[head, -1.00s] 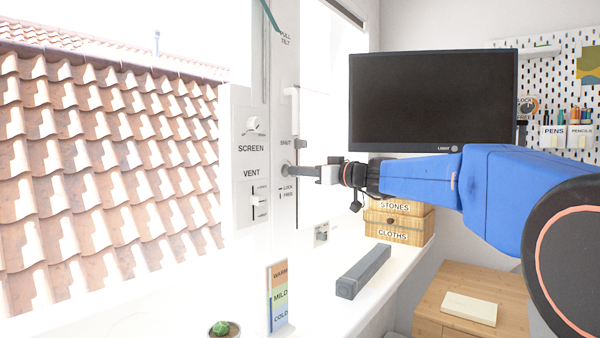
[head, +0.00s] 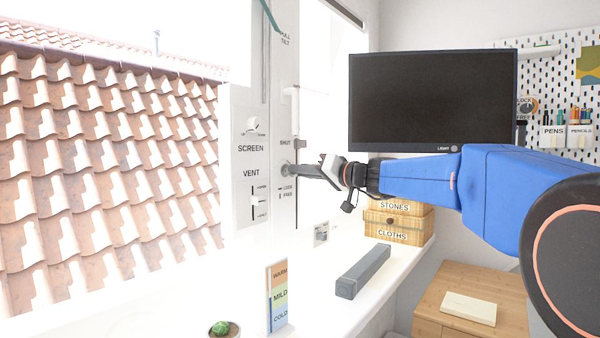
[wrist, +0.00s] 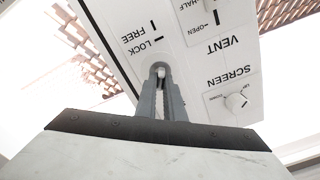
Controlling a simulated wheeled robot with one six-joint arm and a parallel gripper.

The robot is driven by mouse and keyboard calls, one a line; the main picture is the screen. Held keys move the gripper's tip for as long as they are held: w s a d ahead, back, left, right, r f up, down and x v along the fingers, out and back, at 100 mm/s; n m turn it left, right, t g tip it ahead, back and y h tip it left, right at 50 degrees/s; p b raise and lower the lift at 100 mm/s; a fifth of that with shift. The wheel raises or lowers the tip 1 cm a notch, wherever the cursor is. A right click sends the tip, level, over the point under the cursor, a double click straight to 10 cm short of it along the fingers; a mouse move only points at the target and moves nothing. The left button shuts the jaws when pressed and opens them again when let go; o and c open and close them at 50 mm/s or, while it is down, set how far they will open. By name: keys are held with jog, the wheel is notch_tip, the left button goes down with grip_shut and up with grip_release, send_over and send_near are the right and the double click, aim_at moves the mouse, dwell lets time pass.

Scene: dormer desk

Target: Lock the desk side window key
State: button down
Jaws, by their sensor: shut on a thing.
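The window key (wrist: 161,71) sits in a round grey socket on the white panel. In the wrist view it is a small pale piece between my fingertips, and most of it is hidden. My gripper (wrist: 160,84) is shut on the key; the fingers point straight at the panel. In the head view my gripper (head: 296,170) reaches the round key socket (head: 286,169) from the right, with its wrist tilted. The LOCK and FREE marks (wrist: 143,39) are beside the socket. I cannot tell which mark the key points to.
The VENT slider (head: 258,201) and SCREEN knob (head: 253,124) are on the panel to the left. A white handle (head: 291,93) is above the socket. A grey bar (head: 362,272), a colour-banded card (head: 278,296) and labelled boxes (head: 398,224) stand below. A dark monitor (head: 433,100) is behind my arm.

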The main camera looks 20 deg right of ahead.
jog(key=m, duration=1.1)
jog(key=shift+f, duration=0.2)
jog(key=shift+m, duration=0.3)
jog(key=c, duration=1.9)
grip_release()
jog(key=shift+w, duration=0.1)
jog(key=shift+o, duration=0.2)
jog(key=shift+d, duration=0.1)
jog(key=v, duration=1.7)
